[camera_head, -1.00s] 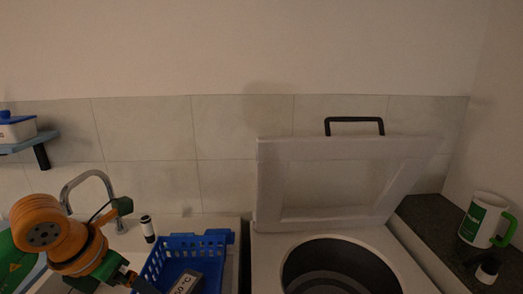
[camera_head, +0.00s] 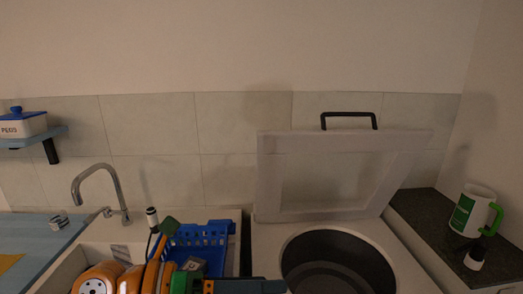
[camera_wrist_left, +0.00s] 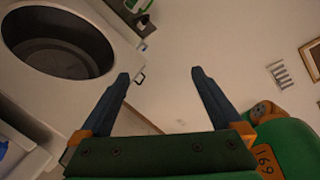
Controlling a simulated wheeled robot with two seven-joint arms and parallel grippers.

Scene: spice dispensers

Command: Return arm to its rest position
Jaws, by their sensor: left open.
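My left arm (camera_head: 125,280) reaches in low along the bottom edge of the head view, orange and green, in front of the blue basket. My left gripper (camera_head: 272,287) points right at the bottom edge, in front of the white unit with the round opening, and is partly cut off. In the left wrist view, the left gripper (camera_wrist_left: 160,74) shows two dark blue fingers spread wide with nothing between them. It is open and empty. My right gripper does not show in either view.
The blue basket (camera_head: 213,236) holds a grey labelled item. A white unit (camera_head: 262,240) has its lid (camera_head: 335,175) raised. A green-and-white mug (camera_head: 470,212) and a small bottle (camera_head: 475,257) stand on the dark counter at right. A tap (camera_head: 118,185) stands at left.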

